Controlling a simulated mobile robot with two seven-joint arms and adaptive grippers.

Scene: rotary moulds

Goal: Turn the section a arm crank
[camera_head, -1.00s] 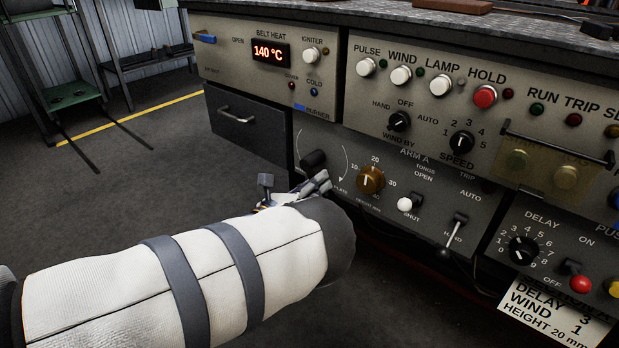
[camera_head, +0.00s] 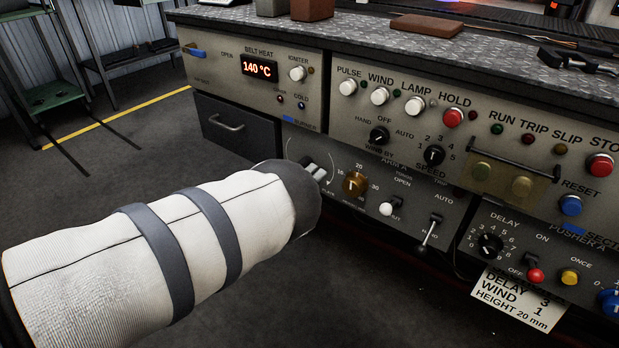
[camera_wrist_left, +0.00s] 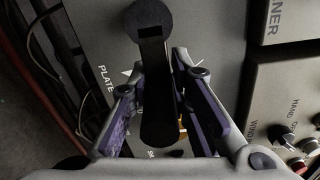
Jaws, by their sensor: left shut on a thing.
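The section A arm crank (camera_wrist_left: 160,105) is black, with a round hub and a long grip, and fills the middle of the left wrist view. My left gripper (camera_wrist_left: 155,80) has one finger on each side of it and is shut on it. In the head view my left gripper (camera_head: 316,170) is at the crank's place on the lower panel, left of the brass height knob (camera_head: 355,185). My right gripper is not in view.
The white tongs knob (camera_head: 386,209) and a lever (camera_head: 429,232) sit right of the brass knob. A drawer with a handle (camera_head: 226,126) is at the left. The upper panel (camera_head: 330,95) has several buttons.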

